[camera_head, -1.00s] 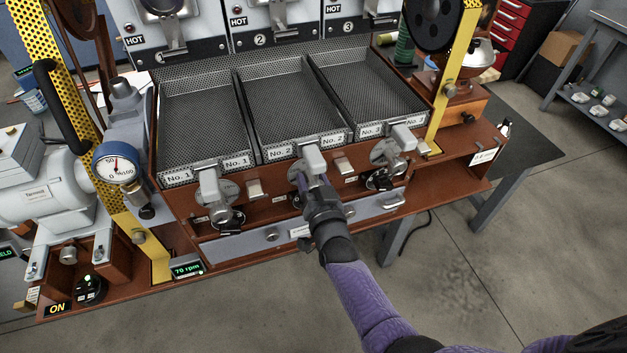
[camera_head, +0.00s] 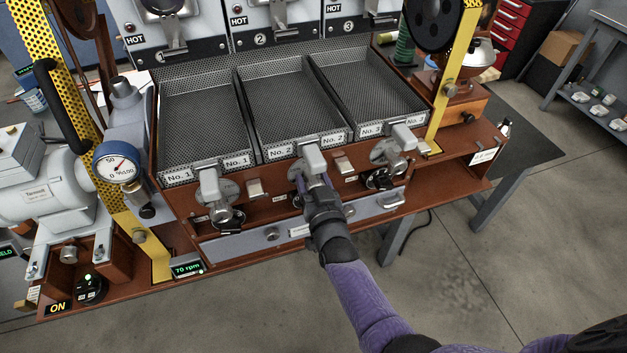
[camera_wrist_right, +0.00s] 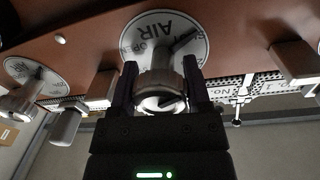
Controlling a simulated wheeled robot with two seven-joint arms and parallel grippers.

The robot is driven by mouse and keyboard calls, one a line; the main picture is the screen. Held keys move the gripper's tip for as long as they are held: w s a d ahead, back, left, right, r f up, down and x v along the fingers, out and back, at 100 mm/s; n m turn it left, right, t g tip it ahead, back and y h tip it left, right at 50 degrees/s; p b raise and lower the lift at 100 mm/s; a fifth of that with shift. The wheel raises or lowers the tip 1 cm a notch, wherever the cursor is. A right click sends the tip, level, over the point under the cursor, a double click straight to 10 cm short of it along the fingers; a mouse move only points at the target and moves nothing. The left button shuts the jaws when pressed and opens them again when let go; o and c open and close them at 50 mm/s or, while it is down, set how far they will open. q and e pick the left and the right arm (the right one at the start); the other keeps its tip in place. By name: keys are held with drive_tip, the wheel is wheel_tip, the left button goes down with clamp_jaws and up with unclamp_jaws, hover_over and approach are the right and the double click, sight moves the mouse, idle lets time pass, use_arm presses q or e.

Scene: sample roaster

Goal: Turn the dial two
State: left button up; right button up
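Dial two is a silver knob (camera_wrist_right: 161,92) in the right wrist view, standing out from a round white plate (camera_wrist_right: 166,38) that reads AIR. The fingers of my right gripper (camera_wrist_right: 160,92) lie along both sides of this knob and look closed on it. In the head view my right gripper (camera_head: 317,190) reaches the machine front below the No. 2 tray (camera_head: 292,105) and hides most of the dial there. A grey handle (camera_head: 314,160) shows just above the fingers. My left gripper is not in view.
Similar grey handles stand at the No. 1 (camera_head: 209,183) and No. 3 (camera_head: 403,137) stations on either side. A grey drawer (camera_head: 240,243) lies below. A round gauge (camera_head: 118,163) is at the left. The floor in front is clear.

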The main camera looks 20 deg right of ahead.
drive_tip(key=o, duration=0.3)
drive_tip(key=shift+o, duration=0.2)
drive_tip(key=s+p, duration=0.2)
drive_tip(key=s, duration=0.8)
drive_tip(key=shift+a+p, duration=0.15)
drive_tip(key=shift+p, duration=0.2)
